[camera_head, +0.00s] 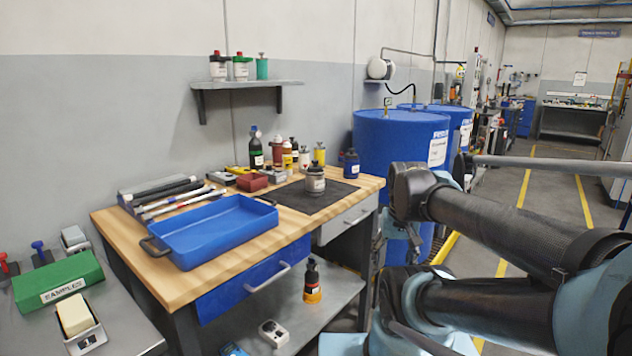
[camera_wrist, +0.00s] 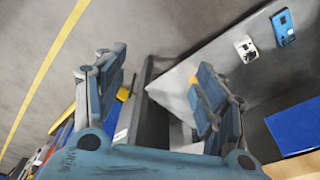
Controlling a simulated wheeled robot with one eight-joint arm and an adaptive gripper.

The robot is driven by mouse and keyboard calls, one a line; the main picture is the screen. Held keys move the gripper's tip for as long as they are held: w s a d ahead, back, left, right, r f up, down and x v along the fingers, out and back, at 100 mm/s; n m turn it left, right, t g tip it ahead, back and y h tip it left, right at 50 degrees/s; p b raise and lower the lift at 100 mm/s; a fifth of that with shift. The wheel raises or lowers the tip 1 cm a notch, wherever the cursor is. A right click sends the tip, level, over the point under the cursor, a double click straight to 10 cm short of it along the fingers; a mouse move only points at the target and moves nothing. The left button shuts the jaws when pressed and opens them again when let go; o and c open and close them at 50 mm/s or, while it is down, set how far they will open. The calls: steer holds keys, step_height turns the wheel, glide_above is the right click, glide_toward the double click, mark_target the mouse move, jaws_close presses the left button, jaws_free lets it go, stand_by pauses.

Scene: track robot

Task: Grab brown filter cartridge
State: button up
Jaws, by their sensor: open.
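My gripper (camera_wrist: 160,85) is open and empty in the wrist view, its two blue-grey fingers wide apart above the lower shelf (camera_wrist: 185,75) and the floor. In the head view, my arm is at the right, beside the workbench (camera_head: 215,250). No item is clearly marked as the brown filter cartridge. A reddish-brown cylinder (camera_head: 277,151) stands among bottles at the back of the bench, partly hidden, and may be it. A bit of orange (camera_wrist: 192,80) shows beside one finger in the wrist view.
A blue tray (camera_head: 215,232) and long tools (camera_head: 165,195) lie on the bench. A grey pot (camera_head: 315,180) stands on a dark mat (camera_head: 335,196). Large blue drums (camera_head: 395,140) stand behind my arm. A white device (camera_head: 273,333) lies on the lower shelf.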

steer(key=w+a+r+m, duration=0.3)
steer(key=w+r+m, duration=0.2)
steer(key=w+r, duration=0.6)
step_height(320, 180, up, 23)
steer(key=m+g, duration=0.2)
steer(key=m, duration=1.3)
glide_above(315, 160)
steer(key=f, duration=1.1)
steer(key=shift+s+d+f, duration=0.2)
steer(key=shift+d+f, duration=0.05)
steer(key=shift+w+a+f, duration=0.1)
steer(key=shift+f, duration=1.25)
steer(key=shift+w+a+f, duration=0.1)
steer(key=shift+f, duration=1.25)
jaws_close()
